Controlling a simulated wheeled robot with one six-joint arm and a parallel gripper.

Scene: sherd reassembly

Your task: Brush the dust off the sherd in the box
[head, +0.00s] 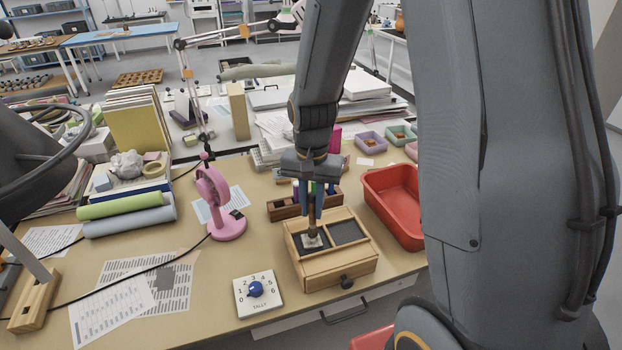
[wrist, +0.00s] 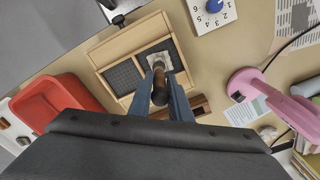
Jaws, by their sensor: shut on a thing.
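A wooden box (head: 330,273) with a front knob stands on the table, its top holding two dark-lined compartments. A pale sherd (head: 312,241) lies in its left compartment; in the wrist view the sherd (wrist: 163,60) is partly hidden by the brush. My gripper (head: 311,202) is shut on the upright brown handle of a brush (head: 312,219) above that compartment. In the wrist view the brush (wrist: 159,78) stands between my two fingers, its lower end over the sherd. Whether the bristles touch the sherd cannot be told. The right compartment (head: 347,232) looks empty.
A wooden rack (head: 283,209) stands just behind the box. A red tray (head: 397,208) is to the right and a pink lamp-like device (head: 226,226) to the left. A white numbered dial (head: 257,292) lies front left. Sheets of paper (head: 110,308) lie farther left.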

